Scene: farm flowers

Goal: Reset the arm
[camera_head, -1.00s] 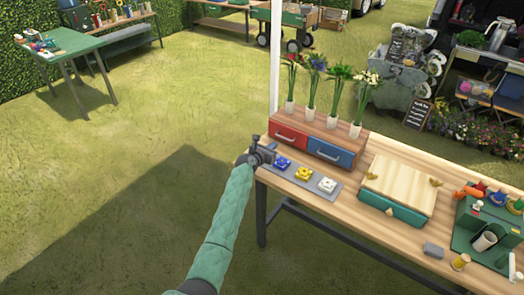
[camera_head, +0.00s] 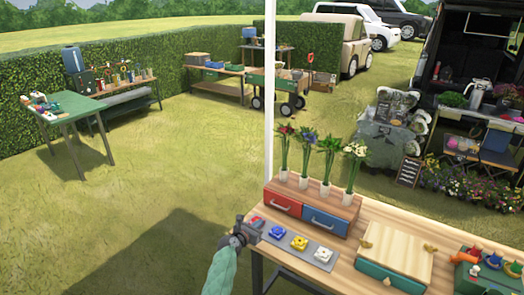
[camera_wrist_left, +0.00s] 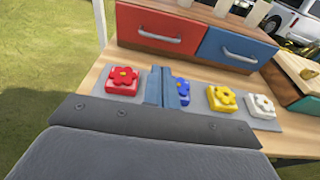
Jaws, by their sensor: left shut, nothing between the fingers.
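My left gripper (camera_head: 246,229) is at the left end of the grey tray in the head view, with its sleeved arm coming up from below. In the left wrist view its two fingers (camera_wrist_left: 161,87) are together and empty. They appear between the red flower button (camera_wrist_left: 122,80) and the blue flower button (camera_wrist_left: 181,90), partly hiding the blue one. I cannot tell the exact height above the tray. The yellow flower button (camera_wrist_left: 222,98) and white flower button (camera_wrist_left: 261,105) are to the right. My right gripper is not in view.
Behind the tray (camera_head: 289,243) is a wooden box with a red drawer (camera_head: 283,201) and a blue drawer (camera_head: 325,222), with several vased flowers on top. A green box with a wooden lid (camera_head: 396,247) stands to the right. Grass left of the table is open.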

